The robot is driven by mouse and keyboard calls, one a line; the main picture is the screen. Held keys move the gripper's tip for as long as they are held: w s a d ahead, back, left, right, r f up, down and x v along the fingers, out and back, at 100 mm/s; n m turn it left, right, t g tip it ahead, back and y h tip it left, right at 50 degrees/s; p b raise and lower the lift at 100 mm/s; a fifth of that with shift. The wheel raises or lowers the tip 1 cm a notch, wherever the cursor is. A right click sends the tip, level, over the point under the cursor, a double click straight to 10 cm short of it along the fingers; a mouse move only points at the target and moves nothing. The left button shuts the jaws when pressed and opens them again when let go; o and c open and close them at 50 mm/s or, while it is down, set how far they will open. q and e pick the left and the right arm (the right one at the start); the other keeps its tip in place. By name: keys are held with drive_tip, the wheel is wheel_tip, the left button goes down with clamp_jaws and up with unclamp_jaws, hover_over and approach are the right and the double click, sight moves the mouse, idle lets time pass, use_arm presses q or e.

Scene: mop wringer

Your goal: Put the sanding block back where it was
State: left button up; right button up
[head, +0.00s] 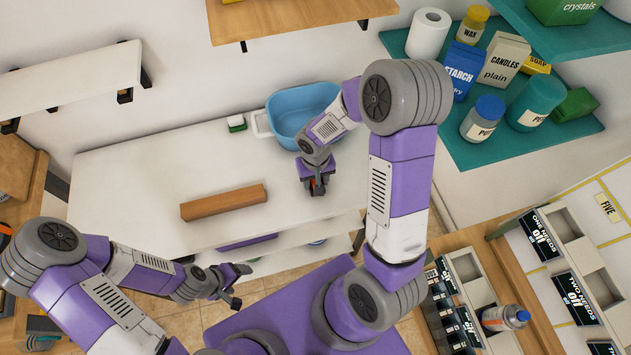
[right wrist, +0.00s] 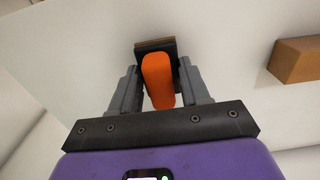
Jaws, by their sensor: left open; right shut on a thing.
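The sanding block (right wrist: 158,82) has an orange grip on a dark body with a thin brown edge. In the right wrist view it sits between the two fingers of my right gripper (right wrist: 155,92), which is shut on it. In the head view my right gripper (head: 316,184) is over the right part of the white table (head: 140,180), and the block is mostly hidden by it. I cannot tell whether the block touches the table. My left gripper (head: 232,285) is open and empty, in front of the table's near edge.
A wooden bar (head: 223,201) lies on the table left of my right gripper; it also shows in the right wrist view (right wrist: 297,60). The table's left part is clear.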

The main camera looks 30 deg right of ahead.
drive_tip(key=shift+f, duration=0.6)
drive_tip(key=shift+f, duration=0.1)
drive_tip(key=o, duration=1.1)
drive_tip(key=shift+o, duration=0.2)
